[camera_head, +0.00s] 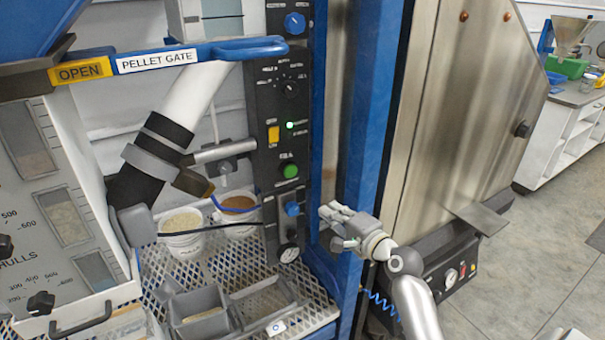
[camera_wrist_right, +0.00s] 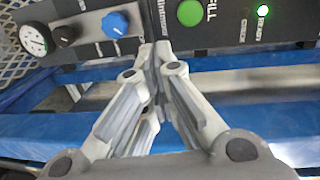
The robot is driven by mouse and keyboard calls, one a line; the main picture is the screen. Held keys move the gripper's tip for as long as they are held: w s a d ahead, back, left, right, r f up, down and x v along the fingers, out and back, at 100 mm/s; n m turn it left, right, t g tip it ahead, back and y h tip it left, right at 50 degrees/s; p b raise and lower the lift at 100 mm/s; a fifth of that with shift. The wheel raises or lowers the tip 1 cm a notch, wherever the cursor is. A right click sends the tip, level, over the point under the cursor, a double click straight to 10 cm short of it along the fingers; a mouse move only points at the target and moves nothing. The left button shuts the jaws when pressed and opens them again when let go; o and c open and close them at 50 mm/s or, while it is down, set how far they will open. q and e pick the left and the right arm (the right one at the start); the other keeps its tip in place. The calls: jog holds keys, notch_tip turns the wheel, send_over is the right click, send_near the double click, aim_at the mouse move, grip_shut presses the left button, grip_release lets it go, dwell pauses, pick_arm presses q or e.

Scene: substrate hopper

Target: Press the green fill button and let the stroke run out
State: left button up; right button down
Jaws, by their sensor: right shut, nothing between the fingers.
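The green fill button (camera_head: 289,170) is on the dark control panel (camera_head: 270,152) in the head view. It also shows at the top of the right wrist view (camera_wrist_right: 191,12), with part of a "FILL" label beside it. My right gripper (camera_head: 323,213) is to the right of the button and lower, beside the blue post and apart from the button. In the right wrist view its fingers (camera_wrist_right: 156,48) are shut and empty, with the tips just below and left of the button. A small green lamp (camera_head: 290,125) glows above the button. My left gripper is out of view.
A blue knob (camera_head: 292,209) and a gauge (camera_head: 289,253) sit below the button. The blue post (camera_head: 367,140) stands beside the panel. Two pellet cups (camera_head: 182,243) and a grey bin (camera_head: 200,312) stand on the mesh shelf. A blue "PELLET GATE" lever (camera_head: 245,48) crosses above.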

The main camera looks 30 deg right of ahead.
aim_at(289, 170)
jog(key=shift+t, duration=0.4)
jog(key=r, duration=0.4)
jog(key=shift+s+d+r, duration=0.1)
jog(key=shift+s, duration=0.2)
jog(key=shift+w, duration=0.1)
jog(key=w, duration=0.4)
jog(key=w+p, duration=0.1)
jog(key=w, duration=0.9)
jog(key=shift+a+f+p, duration=0.25)
jog(key=shift+a+p, duration=0.05)
jog(key=shift+a, duration=0.1)
